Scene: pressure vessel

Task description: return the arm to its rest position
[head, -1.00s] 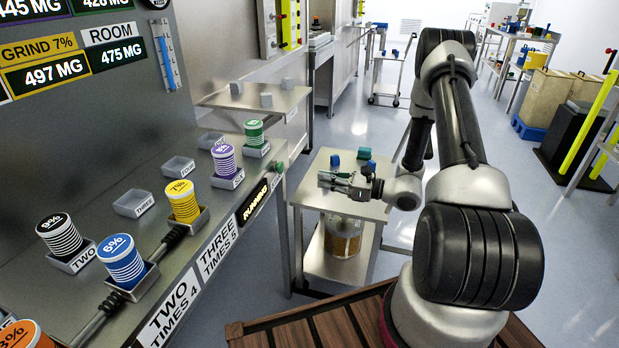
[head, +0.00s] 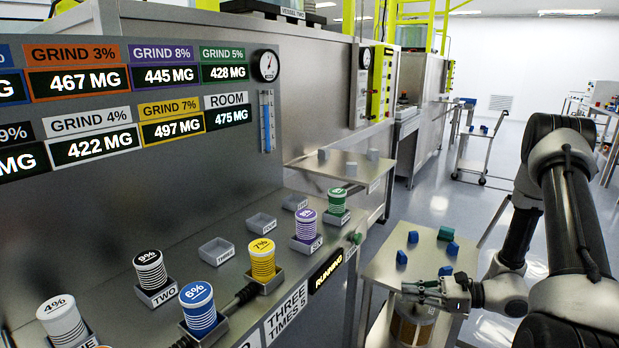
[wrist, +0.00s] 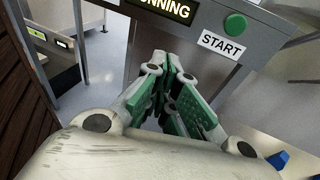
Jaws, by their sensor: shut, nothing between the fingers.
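My gripper (head: 424,289) is at the lower right of the head view, in front of the small steel table (head: 385,268). In the wrist view its green-padded fingers (wrist: 172,78) are together, with nothing between them. My arm runs from the right edge of the head view, bent down to the gripper. In the wrist view the fingers point toward the console front, below the green START button (wrist: 236,24) and the RUNNING sign (wrist: 165,10). A gap between the fingertips and the console cannot be judged.
The steel console (head: 130,312) holds several coloured cups, such as the blue 6% cup (head: 198,306) and yellow 7% cup (head: 262,260).

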